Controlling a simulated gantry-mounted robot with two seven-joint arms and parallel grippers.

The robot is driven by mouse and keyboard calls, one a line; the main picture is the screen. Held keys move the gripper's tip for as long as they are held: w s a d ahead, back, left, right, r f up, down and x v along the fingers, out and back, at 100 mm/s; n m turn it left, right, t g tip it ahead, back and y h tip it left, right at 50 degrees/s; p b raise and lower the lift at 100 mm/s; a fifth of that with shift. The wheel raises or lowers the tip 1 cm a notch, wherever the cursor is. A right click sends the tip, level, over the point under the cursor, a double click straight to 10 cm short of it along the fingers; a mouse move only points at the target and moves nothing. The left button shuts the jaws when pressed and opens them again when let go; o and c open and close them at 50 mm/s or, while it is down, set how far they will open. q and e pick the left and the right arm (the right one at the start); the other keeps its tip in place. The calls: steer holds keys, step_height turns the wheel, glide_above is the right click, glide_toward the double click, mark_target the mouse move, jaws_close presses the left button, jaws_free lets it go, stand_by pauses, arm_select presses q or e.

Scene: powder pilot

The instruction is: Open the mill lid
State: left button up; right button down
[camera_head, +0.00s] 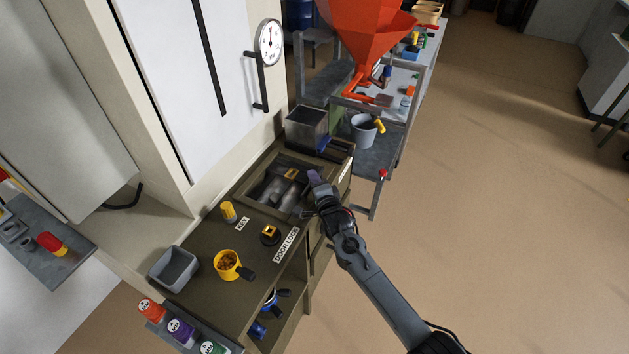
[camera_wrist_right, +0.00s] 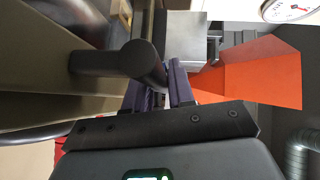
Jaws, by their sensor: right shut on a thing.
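The mill looks like the olive, framed recess (camera_head: 247,188) in the top of the cabinet, with a dark, glassy-looking lid surface (camera_head: 268,184) inside it. The lid's exact edges and how far it is raised are hard to tell. My right gripper (camera_head: 316,181) is at the right edge of this recess. In the right wrist view its purple fingers (camera_wrist_right: 160,88) are shut on a dark round handle bar (camera_wrist_right: 110,59), which stands out from an olive panel (camera_wrist_right: 35,55). The arm hides part of the recess's right side. My left gripper is out of view.
A metal box (camera_head: 306,128) stands behind the recess. An orange hopper (camera_head: 366,40) stands beyond. The floor at right is clear.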

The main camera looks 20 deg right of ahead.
step_height(320, 180, up, 6)
steer(key=w+a+r+n+g+p, duration=0.1)
steer(key=n+g+p, duration=0.1)
steer(key=p, duration=0.6)
step_height(320, 180, up, 5)
steer(key=n+g+h+p, duration=0.1)
steer(key=g+p, duration=0.1)
steer(key=p, duration=0.1)
glide_above(295, 183)
steer(key=shift+d, duration=0.1)
steer(key=c, duration=1.4)
jaws_free()
steer(key=o, duration=0.3)
steer(key=shift+w, duration=0.15)
steer(key=shift+o, duration=0.2)
